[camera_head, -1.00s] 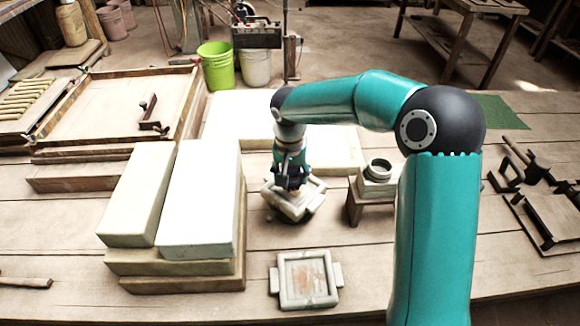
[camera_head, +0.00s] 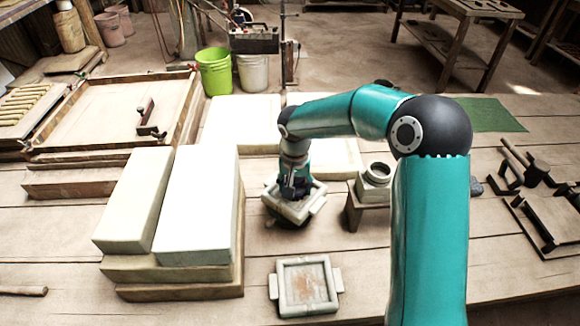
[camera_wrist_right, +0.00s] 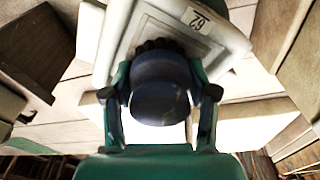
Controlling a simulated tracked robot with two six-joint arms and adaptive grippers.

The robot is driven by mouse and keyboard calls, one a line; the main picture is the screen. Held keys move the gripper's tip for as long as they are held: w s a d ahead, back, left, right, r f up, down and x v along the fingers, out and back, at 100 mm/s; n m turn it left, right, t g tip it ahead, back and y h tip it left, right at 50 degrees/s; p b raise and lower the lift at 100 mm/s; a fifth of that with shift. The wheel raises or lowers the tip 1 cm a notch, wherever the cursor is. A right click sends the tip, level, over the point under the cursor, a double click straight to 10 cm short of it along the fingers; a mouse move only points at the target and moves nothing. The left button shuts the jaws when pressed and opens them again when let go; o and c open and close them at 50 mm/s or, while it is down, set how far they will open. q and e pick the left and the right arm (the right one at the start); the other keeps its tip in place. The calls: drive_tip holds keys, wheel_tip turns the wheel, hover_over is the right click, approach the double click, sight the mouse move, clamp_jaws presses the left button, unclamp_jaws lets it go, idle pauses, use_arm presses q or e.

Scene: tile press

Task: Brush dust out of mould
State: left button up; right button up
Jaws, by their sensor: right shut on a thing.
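My right gripper (camera_head: 294,188) is shut on a dark, rounded brush (camera_wrist_right: 160,90). In the right wrist view its fingers grip the brush from both sides, and short dark bristles (camera_wrist_right: 158,45) point at a pale mould (camera_wrist_right: 222,38) labelled 62. In the head view this mould (camera_head: 314,205) sits turned at an angle under the gripper, which hides much of its inside. Whether the bristles touch it is unclear. A second pale square mould (camera_head: 335,285) lies at the front with reddish dust in its recess. My left gripper is not in view.
Stacked pale blocks (camera_head: 200,205) stand to the left. A small stand (camera_head: 355,212) with a ring-topped block (camera_head: 376,178) is close on the right. Dark metal tools (camera_head: 540,215) lie further right. Bare table separates the two moulds.

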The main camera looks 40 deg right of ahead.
drive_tip(key=shift+s+a, duration=0.2)
drive_tip(key=shift+a, duration=0.7)
drive_tip(key=shift+a+r, duration=0.1)
drive_tip(key=shift+a, duration=0.2)
drive_tip(key=shift+w, duration=0.35)
drive_tip(key=d, duration=0.1)
drive_tip(key=w+d, duration=0.1)
drive_tip(key=d, duration=0.1)
drive_tip(key=shift+p, duration=0.3)
drive_tip(key=shift+w+d+f+b, duration=0.1)
drive_tip(key=shift+f+b, duration=0.25)
drive_tip(key=shift+b, duration=0.1)
drive_tip(key=shift+a+r, duration=0.2)
drive_tip(key=shift+a, duration=0.1)
drive_tip(key=shift+s+a+b, duration=0.4)
drive_tip(key=shift+s+a, duration=0.1)
drive_tip(key=shift+a, duration=0.6)
drive_tip(key=shift+s+a+r, duration=0.1)
drive_tip(key=shift+a+r, duration=0.15)
drive_tip(key=shift+r+p, duration=0.45)
drive_tip(key=shift+r, duration=0.45)
drive_tip(key=shift+r+p, duration=2)
drive_tip(key=shift+r, duration=1)
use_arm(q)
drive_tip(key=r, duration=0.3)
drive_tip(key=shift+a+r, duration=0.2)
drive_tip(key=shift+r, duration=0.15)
